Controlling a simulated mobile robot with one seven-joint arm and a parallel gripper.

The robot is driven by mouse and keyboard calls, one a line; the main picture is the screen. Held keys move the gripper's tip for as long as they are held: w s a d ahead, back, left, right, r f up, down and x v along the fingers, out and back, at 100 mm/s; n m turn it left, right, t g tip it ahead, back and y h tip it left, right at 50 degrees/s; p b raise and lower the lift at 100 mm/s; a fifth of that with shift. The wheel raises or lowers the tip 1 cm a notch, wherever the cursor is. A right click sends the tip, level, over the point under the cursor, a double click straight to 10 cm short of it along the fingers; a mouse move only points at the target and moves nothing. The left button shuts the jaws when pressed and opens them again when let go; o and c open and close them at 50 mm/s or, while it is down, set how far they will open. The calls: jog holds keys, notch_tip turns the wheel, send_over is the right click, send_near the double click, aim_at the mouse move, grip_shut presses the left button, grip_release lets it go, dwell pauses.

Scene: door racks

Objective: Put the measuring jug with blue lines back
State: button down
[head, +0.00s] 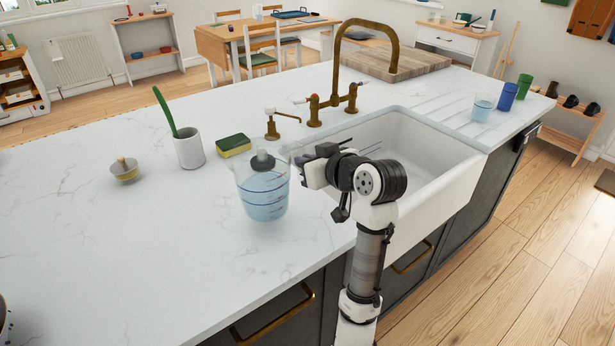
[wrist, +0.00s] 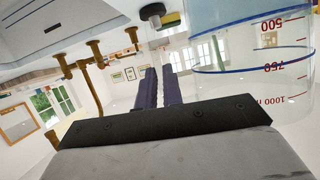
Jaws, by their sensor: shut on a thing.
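The clear measuring jug (head: 262,192) with blue lines is upright at the worktop, left of the sink's near-left corner. It looks bluish in its lower part. In the wrist view, which is upside down, the jug (wrist: 250,70) fills the right side with its blue lines and red numbers. My gripper (head: 303,161) is at the jug's right side in the head view. Its two dark fingers (wrist: 161,80) are close together beside the jug wall, shut on the jug; the gripped part is not clear. I cannot tell whether the jug's base touches the worktop.
A yellow-green sponge (head: 233,145), a white pot (head: 189,150) with a green utensil and a small round brush (head: 124,170) stand left of the jug. The sink (head: 405,145) and brass tap (head: 335,85) are right and behind. Several cups (head: 507,97) stand far right. The front-left worktop is clear.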

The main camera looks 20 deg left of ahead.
jog(key=shift+f+p, duration=0.3)
jog(key=shift+f, duration=2.05)
jog(key=c, duration=2)
grip_release()
jog(key=shift+f, duration=0.2)
jog(key=o, duration=0.5)
jog(key=shift+c, duration=0.2)
jog(key=b+v, duration=0.2)
jog(key=v, duration=1)
jog(key=shift+r, duration=0.15)
